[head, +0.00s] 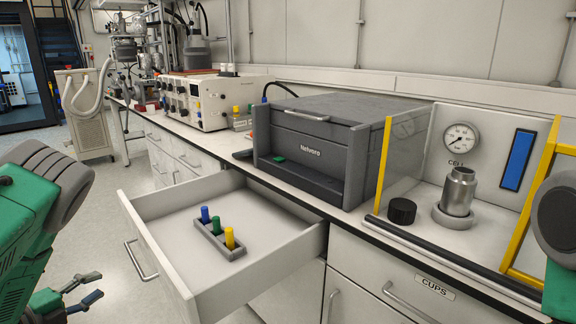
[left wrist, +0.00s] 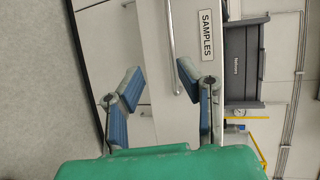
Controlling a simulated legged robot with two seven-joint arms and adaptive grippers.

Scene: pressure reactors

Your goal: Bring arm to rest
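My left gripper (head: 98,286) is low at the left edge of the head view, to the left of the open drawer and apart from it. Its two fingers are spread with nothing between them. The left wrist view shows the same open gripper (left wrist: 159,70), empty, in front of white cabinet fronts. My green and grey left arm (head: 35,215) fills the left edge of the head view. Part of my right arm (head: 556,215) shows at the right edge, but its gripper is out of the picture.
An open drawer (head: 280,252) juts out, holding a rack (head: 217,240) with blue, green and yellow vials. The bench carries a dark Nelvoro box (head: 330,125), a black cap (head: 402,211) and a metal vessel (head: 459,190) under a gauge (head: 461,139).

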